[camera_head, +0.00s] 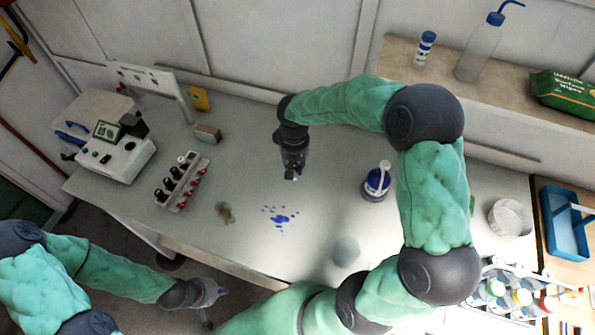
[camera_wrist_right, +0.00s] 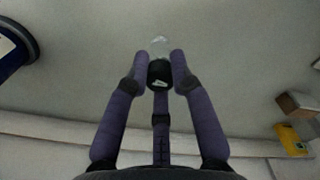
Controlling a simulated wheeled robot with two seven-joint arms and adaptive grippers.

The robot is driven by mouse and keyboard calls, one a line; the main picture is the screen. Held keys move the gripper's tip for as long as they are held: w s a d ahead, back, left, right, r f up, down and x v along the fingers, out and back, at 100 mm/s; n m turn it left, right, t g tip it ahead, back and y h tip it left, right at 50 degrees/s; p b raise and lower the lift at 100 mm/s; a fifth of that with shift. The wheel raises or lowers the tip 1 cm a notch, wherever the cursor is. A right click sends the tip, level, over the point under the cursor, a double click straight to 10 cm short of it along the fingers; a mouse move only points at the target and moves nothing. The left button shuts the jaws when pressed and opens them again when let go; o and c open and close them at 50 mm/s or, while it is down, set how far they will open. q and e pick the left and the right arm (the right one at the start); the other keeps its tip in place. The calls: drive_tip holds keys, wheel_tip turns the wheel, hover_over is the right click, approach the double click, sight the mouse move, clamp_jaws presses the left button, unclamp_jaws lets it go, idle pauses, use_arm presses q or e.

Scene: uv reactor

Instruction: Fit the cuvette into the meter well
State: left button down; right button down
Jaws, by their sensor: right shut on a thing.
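My right gripper (camera_head: 291,174) hangs over the middle of the bench, to the right of the meter and apart from it. In the right wrist view its fingers (camera_wrist_right: 159,72) are shut on the cuvette, which has a black cap (camera_wrist_right: 159,74) and a clear glass body (camera_wrist_right: 159,47) pointing away from the palm. The cuvette is hardly visible in the head view. The white meter (camera_head: 122,157) stands at the bench's left, with a lit green display and a dark raised part at its back. Its well cannot be made out clearly. My left gripper (camera_head: 216,294) is low, off the bench's front edge; its fingers are too small to read.
A rack (camera_head: 182,183) with black-capped and red pieces stands right of the meter. A brown crumpled thing (camera_head: 226,212) and blue spots (camera_head: 279,218) lie in front. A blue-and-white bottle (camera_head: 377,182) is on the right. A wooden block (camera_head: 207,133) and yellow object (camera_head: 199,98) are at the back.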

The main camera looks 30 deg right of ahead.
drive_tip(key=shift+w+d+f+b, duration=0.1)
drive_tip(key=shift+w+d+f, duration=0.15)
drive_tip(key=shift+f, duration=0.65)
drive_tip(key=shift+w+d+f+b, duration=0.15)
drive_tip(key=shift+d+f, duration=0.15)
drive_tip(key=shift+f, duration=0.65)
drive_tip(key=shift+w+d+f+b, duration=0.15)
drive_tip(key=shift+d+f, duration=0.15)
drive_tip(key=shift+f, duration=0.6)
drive_tip(key=c, duration=1.5)
unclamp_jaws()
drive_tip(key=shift+f, duration=0.2)
drive_tip(key=o, duration=0.4)
drive_tip(key=shift+r, duration=0.1)
